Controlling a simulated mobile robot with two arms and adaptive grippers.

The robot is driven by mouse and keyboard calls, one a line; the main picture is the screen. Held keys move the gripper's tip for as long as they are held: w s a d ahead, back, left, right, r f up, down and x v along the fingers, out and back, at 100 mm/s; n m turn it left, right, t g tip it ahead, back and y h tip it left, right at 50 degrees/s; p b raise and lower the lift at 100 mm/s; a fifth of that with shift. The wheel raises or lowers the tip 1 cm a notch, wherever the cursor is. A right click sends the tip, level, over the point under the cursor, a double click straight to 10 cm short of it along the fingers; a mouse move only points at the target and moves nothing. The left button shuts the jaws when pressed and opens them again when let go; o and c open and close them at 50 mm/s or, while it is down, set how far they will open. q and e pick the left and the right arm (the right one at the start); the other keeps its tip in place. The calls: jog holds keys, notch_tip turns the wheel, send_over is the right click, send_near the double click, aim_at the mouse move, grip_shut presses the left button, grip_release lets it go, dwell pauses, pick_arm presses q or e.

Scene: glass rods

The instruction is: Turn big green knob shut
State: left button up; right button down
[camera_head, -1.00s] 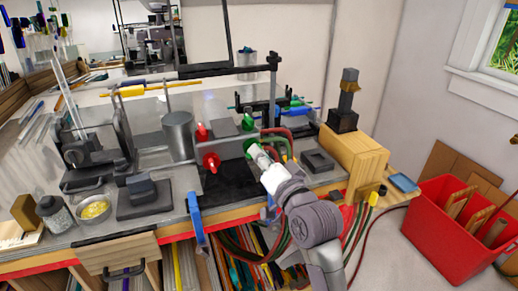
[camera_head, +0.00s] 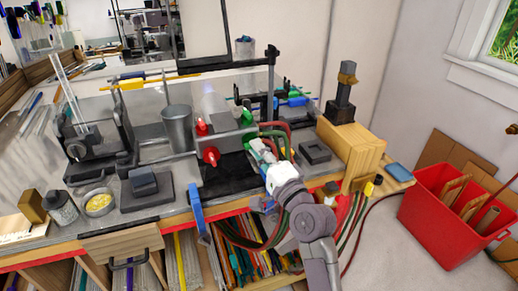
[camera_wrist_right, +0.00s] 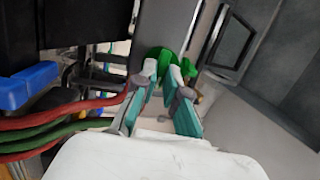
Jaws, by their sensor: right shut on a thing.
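The big green knob (camera_wrist_right: 172,62) sits on the front of the grey burner block, at the centre top of the right wrist view. My right gripper (camera_wrist_right: 170,75) is shut on it, with one fingertip on each side. In the head view my right gripper (camera_head: 258,153) reaches in from the lower right to the block's front. There the green knob (camera_head: 248,142) is partly hidden behind the fingers. Two red knobs (camera_head: 210,156) are on the same block to the left. A smaller green knob (camera_head: 247,117) is higher up. My left gripper is not in view.
Red and green hoses (camera_head: 283,140) run close beside my right gripper. A wooden block (camera_head: 352,150) and a small dark tray (camera_head: 314,152) lie to the right. A metal cup (camera_head: 177,130) stands to the left. A red bin (camera_head: 440,225) is on the floor.

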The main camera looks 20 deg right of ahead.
dwell(0.5)
jog(key=c, duration=1.2)
grip_release()
jog(key=v, duration=1.2)
